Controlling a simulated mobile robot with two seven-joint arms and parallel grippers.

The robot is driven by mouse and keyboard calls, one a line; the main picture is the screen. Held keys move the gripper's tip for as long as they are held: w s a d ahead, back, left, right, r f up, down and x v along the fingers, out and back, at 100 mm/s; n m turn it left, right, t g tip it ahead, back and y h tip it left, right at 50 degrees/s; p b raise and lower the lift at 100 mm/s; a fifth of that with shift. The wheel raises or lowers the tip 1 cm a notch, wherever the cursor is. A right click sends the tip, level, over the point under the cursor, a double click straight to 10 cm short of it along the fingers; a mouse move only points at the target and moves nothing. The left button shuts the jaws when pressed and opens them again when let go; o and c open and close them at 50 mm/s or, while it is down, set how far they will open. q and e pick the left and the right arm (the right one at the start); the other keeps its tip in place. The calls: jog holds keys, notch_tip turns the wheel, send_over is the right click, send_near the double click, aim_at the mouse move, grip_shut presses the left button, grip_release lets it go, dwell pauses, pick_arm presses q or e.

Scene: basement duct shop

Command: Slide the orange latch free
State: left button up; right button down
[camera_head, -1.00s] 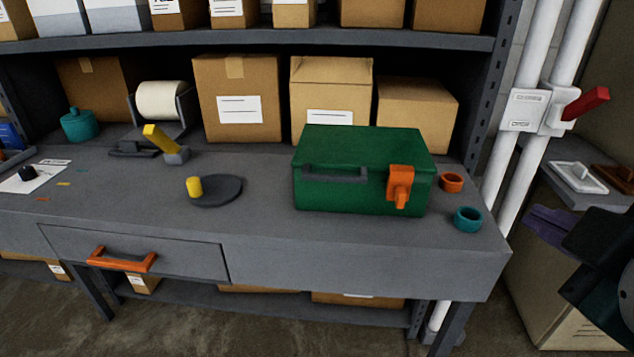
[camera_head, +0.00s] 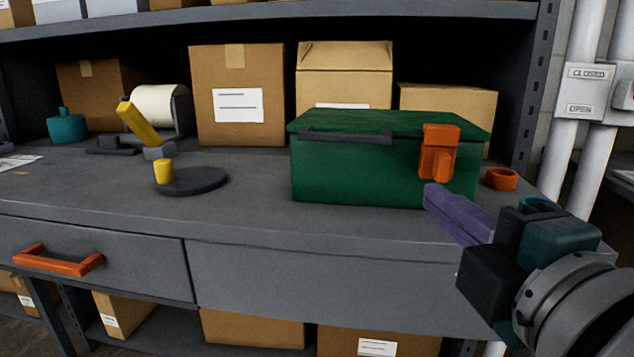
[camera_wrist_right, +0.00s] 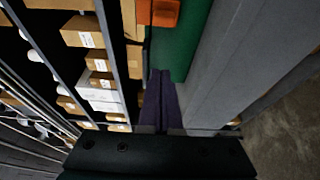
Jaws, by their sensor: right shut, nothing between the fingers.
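The orange latch (camera_head: 438,152) sits on the front right of the green toolbox (camera_head: 350,172), which stands on the grey workbench with its lid down. My right gripper (camera_head: 432,192) has purple fingers, shut and empty. In the head view its tips are just below the latch, in front of the box; whether they touch it I cannot tell. In the right wrist view the shut fingers (camera_wrist_right: 160,78) point at the orange latch (camera_wrist_right: 158,12), with a small gap showing between them. My left gripper is not in view.
Cardboard boxes (camera_head: 237,95) stand behind. The bench front is clear.

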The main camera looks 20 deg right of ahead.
aim_at(454, 162)
jog(key=p+x, duration=0.1)
jog(key=x, duration=0.9)
jog(key=shift+r, duration=0.1)
jog(key=s+d, duration=0.1)
jog(key=d, duration=0.1)
jog(key=shift+s+d, duration=0.35)
jog(key=shift+s, duration=0.05)
jog(key=shift+s+d+p, duration=0.2)
jog(key=shift+d+p, duration=0.1)
jog(key=shift+d, duration=0.1)
jog(key=s+d, duration=0.1)
jog(key=d, duration=0.1)
jog(key=s+d, duration=0.1)
jog(key=d, duration=0.1)
jog(key=shift+s, duration=0.3)
jog(key=shift+d, duration=0.1)
